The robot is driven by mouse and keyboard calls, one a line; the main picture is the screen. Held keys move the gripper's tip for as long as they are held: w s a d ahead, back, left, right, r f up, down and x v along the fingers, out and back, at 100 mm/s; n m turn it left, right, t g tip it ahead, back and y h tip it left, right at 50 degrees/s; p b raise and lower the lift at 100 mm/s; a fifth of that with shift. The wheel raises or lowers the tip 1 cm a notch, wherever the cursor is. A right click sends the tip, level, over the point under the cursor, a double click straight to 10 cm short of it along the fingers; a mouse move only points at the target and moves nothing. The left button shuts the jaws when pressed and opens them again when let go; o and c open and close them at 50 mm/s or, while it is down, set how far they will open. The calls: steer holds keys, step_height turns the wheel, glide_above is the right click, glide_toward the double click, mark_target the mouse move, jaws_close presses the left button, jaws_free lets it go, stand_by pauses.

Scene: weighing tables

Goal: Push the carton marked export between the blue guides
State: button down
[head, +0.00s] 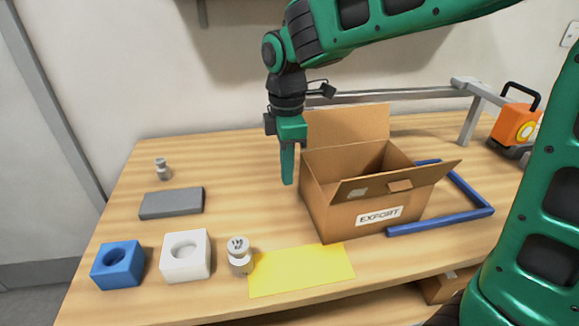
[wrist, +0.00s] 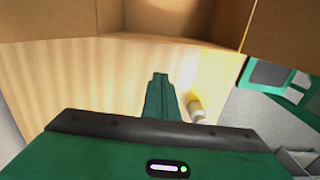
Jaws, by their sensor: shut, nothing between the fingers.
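The open cardboard carton (head: 341,210) has a white label reading EXPORT on its front and its flaps spread. It stands upright on the table, just left of the blue guides (head: 442,222), with its right side by their open left end. My gripper (head: 287,181) is shut and empty, pointing down at the carton's left side. I cannot tell whether it touches the carton. In the wrist view the closed fingers (wrist: 158,85) show in front of the carton (wrist: 175,20), which fills the top. The part of the guides behind the carton is hidden.
On the wooden table (head: 230,195) are a grey block (head: 171,203), a small weight (head: 161,169), a blue block (head: 118,265), a white block (head: 185,256), a larger weight (head: 239,256) and a yellow sheet (head: 300,270). An orange device (head: 514,125) stands behind at right, past a grey rail (head: 400,96).

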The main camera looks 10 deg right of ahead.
step_height(320, 180, down, 7)
steer(key=shift+d+r, duration=0.1)
steer(key=shift+r, duration=0.05)
steer(key=d, duration=0.2)
steer(key=shift+d+f, duration=0.25)
steer(key=shift+d, duration=0.75)
steer(key=shift+d, duration=0.1)
